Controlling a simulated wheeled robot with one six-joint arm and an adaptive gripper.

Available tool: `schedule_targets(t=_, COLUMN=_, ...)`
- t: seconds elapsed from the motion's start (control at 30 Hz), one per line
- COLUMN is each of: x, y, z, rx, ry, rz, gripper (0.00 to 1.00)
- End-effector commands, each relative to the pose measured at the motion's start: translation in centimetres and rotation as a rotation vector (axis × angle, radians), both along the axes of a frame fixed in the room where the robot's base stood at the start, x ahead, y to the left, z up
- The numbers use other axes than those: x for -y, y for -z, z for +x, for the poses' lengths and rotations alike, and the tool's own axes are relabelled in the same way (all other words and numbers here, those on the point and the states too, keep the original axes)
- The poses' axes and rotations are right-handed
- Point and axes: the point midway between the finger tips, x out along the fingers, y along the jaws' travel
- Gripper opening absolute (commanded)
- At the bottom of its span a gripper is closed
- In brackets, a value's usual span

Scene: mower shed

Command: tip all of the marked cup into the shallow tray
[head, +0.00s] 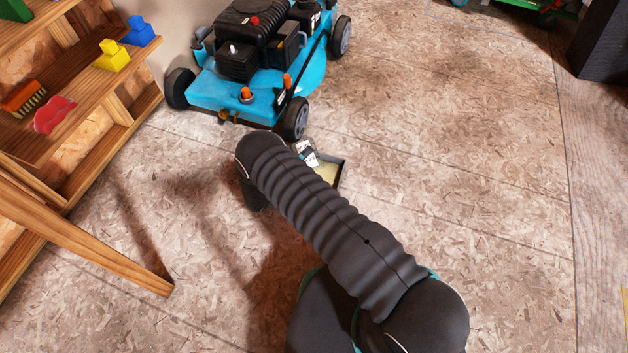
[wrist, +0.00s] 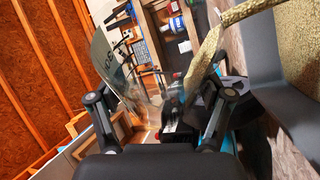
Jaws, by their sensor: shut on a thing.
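The clear marked cup (wrist: 107,50) is between the two fingers of my gripper (wrist: 160,108) in the wrist view, which is strongly rolled. Dark markings show on its left wall. The gripper is shut on the cup. A tan-yellow grainy mass (wrist: 207,53) runs along the cup's right side and on to the upper right. The shallow grey tray (wrist: 262,50) is at the right of that view, with similar yellowish stuff inside. In the head view the tray (head: 341,174) is partly hidden behind my arm. The cup's remaining content is unclear.
A blue mower (head: 225,92) stands just beyond the tray. A wooden shelf (head: 95,125) at the left holds a yellow block (head: 112,57), a blue block (head: 139,32), a brush (head: 23,98) and a red piece (head: 54,115). The floor to the right is clear.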

Motion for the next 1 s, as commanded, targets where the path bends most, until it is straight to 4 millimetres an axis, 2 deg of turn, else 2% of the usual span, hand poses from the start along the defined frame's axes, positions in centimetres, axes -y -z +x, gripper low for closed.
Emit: schedule_targets(t=1.0, x=0.26, y=-0.31, z=-0.51, rx=0.085, ry=0.000, rz=0.039, gripper=0.31)
